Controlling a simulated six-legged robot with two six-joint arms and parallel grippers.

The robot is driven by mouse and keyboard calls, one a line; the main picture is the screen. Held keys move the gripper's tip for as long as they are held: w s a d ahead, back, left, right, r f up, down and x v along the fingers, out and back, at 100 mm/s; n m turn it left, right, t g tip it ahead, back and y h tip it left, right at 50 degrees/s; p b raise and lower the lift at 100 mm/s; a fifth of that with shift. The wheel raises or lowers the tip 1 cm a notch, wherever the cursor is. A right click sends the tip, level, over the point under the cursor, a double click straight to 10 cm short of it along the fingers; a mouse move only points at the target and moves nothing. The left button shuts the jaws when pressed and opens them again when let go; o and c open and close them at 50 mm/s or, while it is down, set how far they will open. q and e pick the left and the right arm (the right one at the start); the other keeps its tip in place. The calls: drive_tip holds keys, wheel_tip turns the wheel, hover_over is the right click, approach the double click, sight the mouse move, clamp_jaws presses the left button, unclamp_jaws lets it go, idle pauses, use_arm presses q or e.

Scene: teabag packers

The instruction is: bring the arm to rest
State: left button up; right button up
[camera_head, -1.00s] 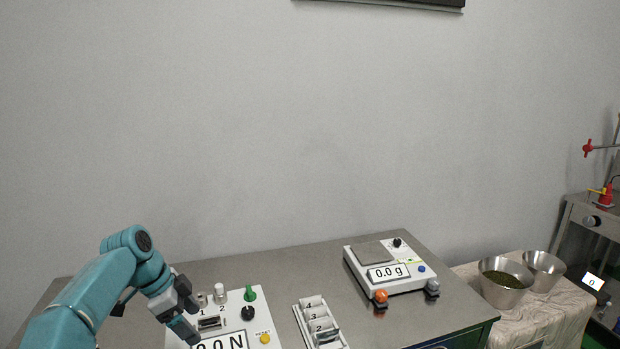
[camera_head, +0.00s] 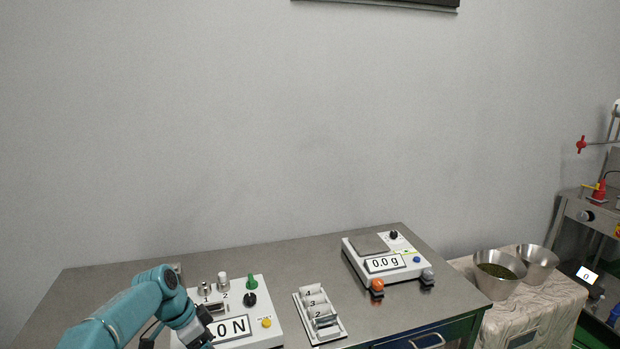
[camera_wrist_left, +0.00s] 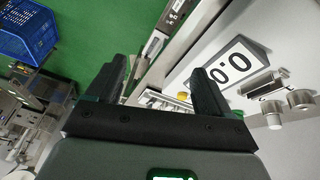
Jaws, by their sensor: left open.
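My left arm, teal, comes in from the lower left in the head view. Its gripper (camera_head: 200,335) is low at the front left edge of the white force tester (camera_head: 263,300), partly cut off by the picture's bottom edge. In the left wrist view the two dark fingers (camera_wrist_left: 160,88) stand apart with nothing between them. The tester's display, reading 0.0, shows to the right of the fingers. I cannot tell whether the gripper touches the tester. My right gripper is not in view.
A numbered white rack (camera_head: 340,327) lies right of the tester on the grey table (camera_head: 130,285). A scale (camera_head: 412,270) reading 0.0 g stands farther right. Two metal bowls (camera_head: 497,286) stand on a covered side surface. A blue crate (camera_wrist_left: 27,32) and green floor show in the wrist view.

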use_arm(q)
drive_tip(key=s+d+f+n, duration=0.3)
drive_tip(key=s+f, duration=0.3)
drive_tip(key=f, duration=0.3)
drive_tip(key=s+d+f+n, duration=0.3)
drive_tip(key=s+f, duration=0.3)
drive_tip(key=f, duration=0.3)
drive_tip(key=s+d+f+n, duration=0.1)
drive_tip(key=s+n, duration=0.1)
drive_tip(key=s, duration=0.5)
drive_tip(key=s+d+f+n, duration=0.2)
drive_tip(key=s, duration=0.5)
drive_tip(key=s+d+f+n+g, duration=0.1)
drive_tip(key=s+f+n, duration=0.1)
drive_tip(key=s, duration=0.6)
drive_tip(key=shift+d+n, duration=0.4)
drive_tip(key=shift+n, duration=0.2)
